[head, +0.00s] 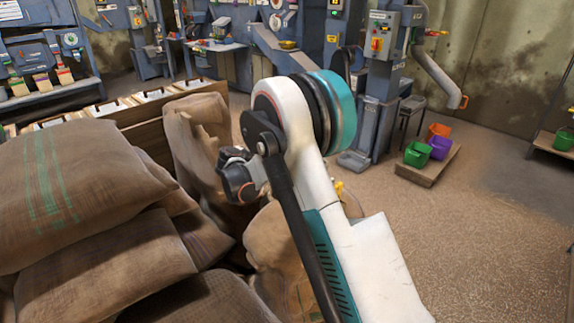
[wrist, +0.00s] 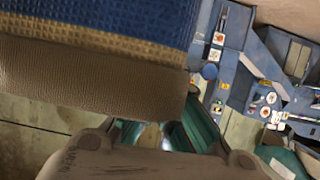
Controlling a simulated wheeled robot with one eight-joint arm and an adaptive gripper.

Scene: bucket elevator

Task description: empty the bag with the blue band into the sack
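The bag with the blue band (wrist: 95,60) fills the upper left of the wrist view, very close. A wide blue band, a tan stripe and plain brown cloth show on it. My gripper (wrist: 155,133) shows at the bottom of that view. Its teal fingers run up to the bag's edge and appear shut on it, but their tips are hidden behind the cloth. In the head view my arm hides the gripper, and I cannot pick out the bag. A tall open brown sack (head: 197,125) stands left of my arm. Another brown sack (head: 265,245) is partly hidden behind the arm.
Stacked full sacks (head: 75,190), the top one green-striped, fill the left foreground. White-topped wooden bins (head: 150,95) stand behind them. Blue machines (head: 385,60) line the back. Green, orange and purple buckets (head: 417,154) sit on a low platform.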

